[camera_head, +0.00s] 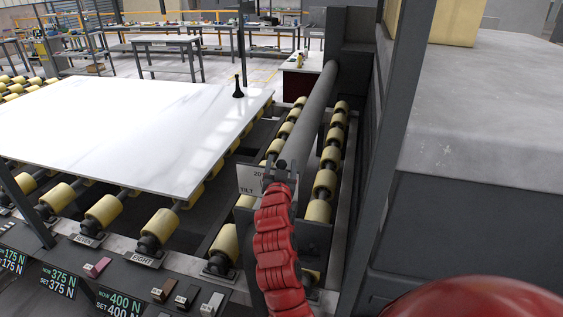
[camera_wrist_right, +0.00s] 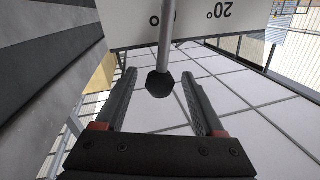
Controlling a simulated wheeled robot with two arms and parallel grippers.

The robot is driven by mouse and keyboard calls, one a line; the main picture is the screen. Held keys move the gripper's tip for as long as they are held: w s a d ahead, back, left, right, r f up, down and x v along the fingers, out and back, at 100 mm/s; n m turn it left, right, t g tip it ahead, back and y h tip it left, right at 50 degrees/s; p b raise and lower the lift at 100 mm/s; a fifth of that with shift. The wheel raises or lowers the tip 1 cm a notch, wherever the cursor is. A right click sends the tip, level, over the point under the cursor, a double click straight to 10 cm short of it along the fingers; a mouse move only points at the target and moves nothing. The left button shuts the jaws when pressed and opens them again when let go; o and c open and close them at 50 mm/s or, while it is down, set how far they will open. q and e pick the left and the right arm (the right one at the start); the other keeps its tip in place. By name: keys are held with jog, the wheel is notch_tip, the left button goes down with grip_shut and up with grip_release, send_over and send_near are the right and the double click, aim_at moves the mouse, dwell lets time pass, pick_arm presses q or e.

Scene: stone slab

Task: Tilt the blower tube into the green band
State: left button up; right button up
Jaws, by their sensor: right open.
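The grey blower tube (camera_head: 314,112) runs along the rollers at the right of the slab, toward a dark housing. A white tilt plate (camera_head: 250,178) stands at its near end, partly covered by my right gripper (camera_head: 279,168). In the right wrist view, the plate (camera_wrist_right: 202,25) shows degree marks including 20°. A metal lever (camera_wrist_right: 164,45) with a black knob (camera_wrist_right: 159,85) crosses it. My right gripper (camera_wrist_right: 159,76) is open, with the knob between its fingers and gaps on both sides. The green band does not show in either view. My left gripper is out of view.
A white stone slab (camera_head: 120,128) lies on yellow rollers (camera_head: 104,211) at the left. A console (camera_head: 120,285) with labelled switches and force displays runs along the front. A large grey machine body (camera_head: 480,110) blocks the right side.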

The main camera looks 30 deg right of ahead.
grip_shut()
dwell(0.3)
dwell(1.1)
